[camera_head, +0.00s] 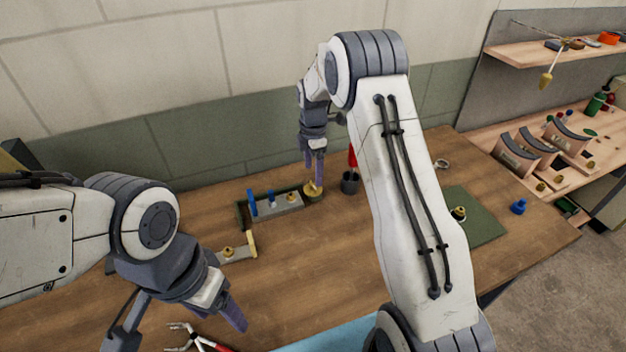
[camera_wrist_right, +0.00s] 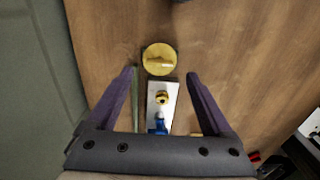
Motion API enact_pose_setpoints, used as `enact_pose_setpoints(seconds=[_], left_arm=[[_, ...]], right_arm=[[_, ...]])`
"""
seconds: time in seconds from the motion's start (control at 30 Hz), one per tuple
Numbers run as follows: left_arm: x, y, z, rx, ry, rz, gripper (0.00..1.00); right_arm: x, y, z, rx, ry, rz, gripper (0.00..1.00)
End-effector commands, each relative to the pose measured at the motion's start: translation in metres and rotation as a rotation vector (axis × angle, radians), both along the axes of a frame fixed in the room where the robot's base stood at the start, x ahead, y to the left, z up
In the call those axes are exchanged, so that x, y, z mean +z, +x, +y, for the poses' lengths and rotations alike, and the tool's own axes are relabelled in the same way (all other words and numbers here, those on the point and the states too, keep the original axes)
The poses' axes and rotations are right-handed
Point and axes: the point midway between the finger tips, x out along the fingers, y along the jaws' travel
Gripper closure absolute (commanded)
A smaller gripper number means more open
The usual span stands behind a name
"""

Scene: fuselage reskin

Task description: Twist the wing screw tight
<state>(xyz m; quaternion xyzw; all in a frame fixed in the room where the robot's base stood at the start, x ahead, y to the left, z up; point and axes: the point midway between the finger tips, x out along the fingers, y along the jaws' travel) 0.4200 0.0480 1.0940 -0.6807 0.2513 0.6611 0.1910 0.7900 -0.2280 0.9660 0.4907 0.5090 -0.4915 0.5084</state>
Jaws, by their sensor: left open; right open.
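A round yellow wing screw with a raised bar across its top (camera_head: 313,194) stands at the right end of a grey block (camera_head: 277,208) on the wooden bench. In the right wrist view the wing screw (camera_wrist_right: 159,59) lies just beyond my open fingertips, its bar running roughly left to right. My right gripper (camera_head: 315,172) points down over it, open and empty; contact cannot be told. The block (camera_wrist_right: 152,98) shows between the fingers, with a small brass knob (camera_wrist_right: 162,97) and a blue peg (camera_wrist_right: 158,124). My left gripper (camera_head: 182,326) is open and empty at the lower left.
A dark cup (camera_head: 350,183) with a red-handled tool stands close right of the wing screw. A second grey piece with a brass knob (camera_head: 228,252) lies near my left gripper. Pliers (camera_head: 200,342) lie in front. A green mat (camera_head: 475,220) is at right; the wall stands behind.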

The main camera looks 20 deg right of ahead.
Motion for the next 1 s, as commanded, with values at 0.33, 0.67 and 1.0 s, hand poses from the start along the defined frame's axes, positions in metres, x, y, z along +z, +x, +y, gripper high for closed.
enact_pose_setpoints(seconds=[0.33,0.67,1.0], left_arm=[[0.011,0.000,0.000,0.000,0.000,0.000,0.33],[0.011,0.000,0.000,0.000,0.000,0.000,0.33],[0.011,0.000,0.000,0.000,0.000,0.000,0.33]], right_arm=[[-0.046,0.000,0.000,-0.001,0.000,0.000,0.15],[-0.051,0.000,0.001,-0.001,0.000,-0.001,0.15],[-0.050,0.000,0.001,-0.003,0.000,-0.001,1.00]])
